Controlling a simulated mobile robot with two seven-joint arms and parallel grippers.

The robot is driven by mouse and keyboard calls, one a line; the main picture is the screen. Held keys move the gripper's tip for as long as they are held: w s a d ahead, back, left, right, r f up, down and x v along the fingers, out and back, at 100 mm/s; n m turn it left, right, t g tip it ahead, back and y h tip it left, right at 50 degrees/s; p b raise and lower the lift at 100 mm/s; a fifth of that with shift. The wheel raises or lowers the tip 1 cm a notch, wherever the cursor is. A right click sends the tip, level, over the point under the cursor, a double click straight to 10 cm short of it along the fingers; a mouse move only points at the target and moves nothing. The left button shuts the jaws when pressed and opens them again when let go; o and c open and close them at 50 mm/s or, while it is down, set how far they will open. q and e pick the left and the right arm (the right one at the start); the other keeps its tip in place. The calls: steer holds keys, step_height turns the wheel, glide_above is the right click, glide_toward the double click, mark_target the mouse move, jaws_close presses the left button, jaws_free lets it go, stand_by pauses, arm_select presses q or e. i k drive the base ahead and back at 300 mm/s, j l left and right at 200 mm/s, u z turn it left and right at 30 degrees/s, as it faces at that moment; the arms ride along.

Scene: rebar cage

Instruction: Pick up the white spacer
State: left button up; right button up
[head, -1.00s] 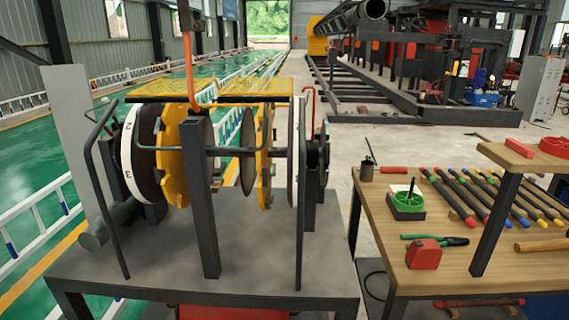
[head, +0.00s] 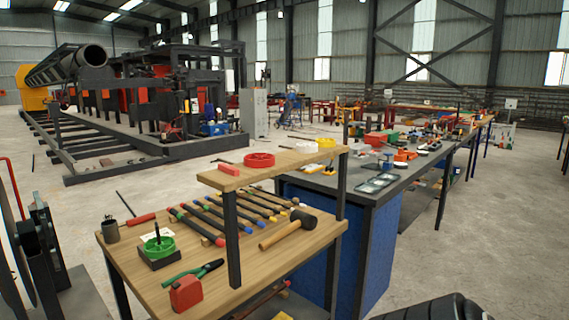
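A small pale, whitish round piece (head: 306,147) lies on the raised wooden shelf (head: 280,165), between a red ring (head: 259,160) and a yellow ring (head: 326,143). It may be the white spacer, but it is too small to be sure. Neither of my grippers is in view, so their state and distance from it do not show.
A wooden workbench (head: 190,270) below the shelf carries coloured-end rods, a mallet (head: 288,230), green-handled pliers (head: 193,273) and a red tape measure (head: 186,293). A long dark table (head: 345,185) stands behind. Open concrete floor (head: 480,225) lies to the right.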

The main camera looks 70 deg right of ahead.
mark_target(304, 147)
steer(key=z, duration=2.25)
steer(key=u, duration=0.75)
steer(key=i+l+u, duration=0.15)
steer(key=l+u, duration=0.2)
steer(key=i+l+u, duration=0.1)
steer(key=l+u, duration=0.45)
steer(key=l, duration=0.2)
steer(key=i+l+u, duration=0.15)
steer(key=l, duration=0.25)
